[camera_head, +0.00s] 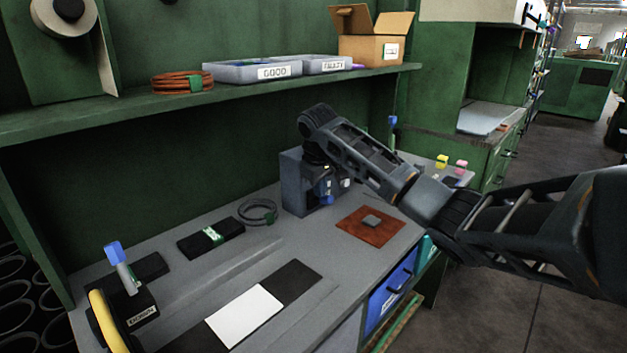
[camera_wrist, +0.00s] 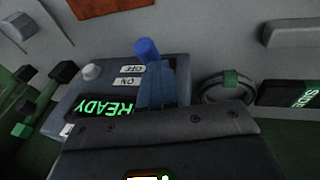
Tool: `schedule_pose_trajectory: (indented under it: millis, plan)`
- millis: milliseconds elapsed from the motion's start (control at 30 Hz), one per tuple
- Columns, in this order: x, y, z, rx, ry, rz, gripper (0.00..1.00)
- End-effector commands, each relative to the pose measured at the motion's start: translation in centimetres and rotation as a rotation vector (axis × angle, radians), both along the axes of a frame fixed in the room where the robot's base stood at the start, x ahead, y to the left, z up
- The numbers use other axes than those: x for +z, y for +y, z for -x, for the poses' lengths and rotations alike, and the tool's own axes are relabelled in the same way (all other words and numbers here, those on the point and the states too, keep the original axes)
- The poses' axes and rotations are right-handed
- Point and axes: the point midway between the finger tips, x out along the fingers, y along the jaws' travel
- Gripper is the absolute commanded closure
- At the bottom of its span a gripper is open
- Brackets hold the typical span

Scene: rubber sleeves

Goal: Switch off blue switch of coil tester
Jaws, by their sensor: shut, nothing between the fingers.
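The coil tester (camera_head: 294,183) is a grey box at the back of the bench. In the wrist view its face (camera_wrist: 185,70) shows upside down, with a lit green READY display (camera_wrist: 103,107), a pale round knob (camera_wrist: 92,72) and ON and OFF labels. The blue switch (camera_wrist: 146,48) has a rounded blue end beside the OFF label; its base is partly hidden by my fingers. My gripper (camera_wrist: 165,62) is shut and empty, its fingertips close by the blue switch. I cannot tell whether they touch. In the head view my wrist partly covers the tester.
A brown mat (camera_head: 360,232) with a small grey block lies right of the tester. A coiled cable (camera_head: 258,211) and a black device (camera_head: 211,238) lie to its left. A blue-topped lever (camera_head: 114,253) stands at front left. The green shelf (camera_head: 120,122) overhangs the bench.

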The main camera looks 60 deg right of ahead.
Motion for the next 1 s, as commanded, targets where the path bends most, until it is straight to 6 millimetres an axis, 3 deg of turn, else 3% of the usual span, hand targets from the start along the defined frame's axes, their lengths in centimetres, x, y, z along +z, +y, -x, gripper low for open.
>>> schedule_pose_trajectory:
  millis: [1000]
  plan:
    - [-0.78,-0.19,0.12,0.001,-0.088,0.018,1.00]
